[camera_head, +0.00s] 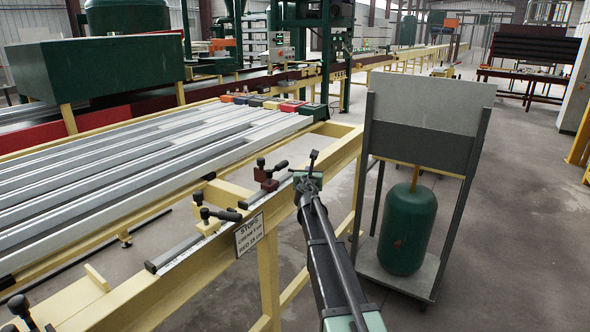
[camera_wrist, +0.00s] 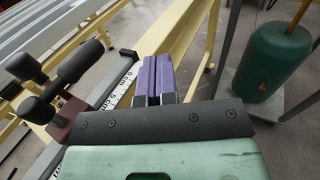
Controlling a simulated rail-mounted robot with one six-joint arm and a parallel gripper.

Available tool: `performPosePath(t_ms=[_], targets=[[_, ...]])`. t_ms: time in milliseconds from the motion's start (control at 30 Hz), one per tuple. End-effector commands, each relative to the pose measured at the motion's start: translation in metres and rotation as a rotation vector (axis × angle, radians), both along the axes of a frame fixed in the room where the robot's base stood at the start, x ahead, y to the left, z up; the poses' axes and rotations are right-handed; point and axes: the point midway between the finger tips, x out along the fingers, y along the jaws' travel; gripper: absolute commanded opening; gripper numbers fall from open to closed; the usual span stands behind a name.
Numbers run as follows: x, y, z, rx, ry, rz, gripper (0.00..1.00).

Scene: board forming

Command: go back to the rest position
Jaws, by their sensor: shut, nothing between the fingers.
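My gripper (camera_wrist: 157,75) shows in the wrist view with its two purple fingers side by side, shut and empty. In the head view the end of my arm (camera_head: 310,180) is over the right-hand edge of the yellow frame (camera_head: 265,255), just right of a stop with black handles (camera_head: 267,175). In the wrist view a stop with black handles (camera_wrist: 60,90) and a ruler strip lie left of the fingers. Whether the fingers touch the frame cannot be told.
A cart with a grey panel (camera_head: 425,125) and a green tank (camera_head: 407,228) stands to the right of my arm. Long metal rails (camera_head: 130,165) fill the left side. A sign (camera_head: 249,234) hangs on the frame. Open floor (camera_head: 530,230) lies at the far right.

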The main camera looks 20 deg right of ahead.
Motion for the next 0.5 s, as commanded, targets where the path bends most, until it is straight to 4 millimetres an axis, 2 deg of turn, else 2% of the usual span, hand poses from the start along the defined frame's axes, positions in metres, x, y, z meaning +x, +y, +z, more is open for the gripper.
performPosePath(t_ms=[33, 200, 300, 500], targets=[[-0.015, -0.007, 0.001, 0.0, 0.0, -0.001, 0.0], [-0.042, -0.028, 0.002, 0.001, 0.0, -0.001, 0.0], [-0.049, -0.033, 0.002, 0.0, 0.0, 0.0, 0.0], [-0.049, -0.034, 0.002, 0.0, 0.0, 0.001, 0.0]])
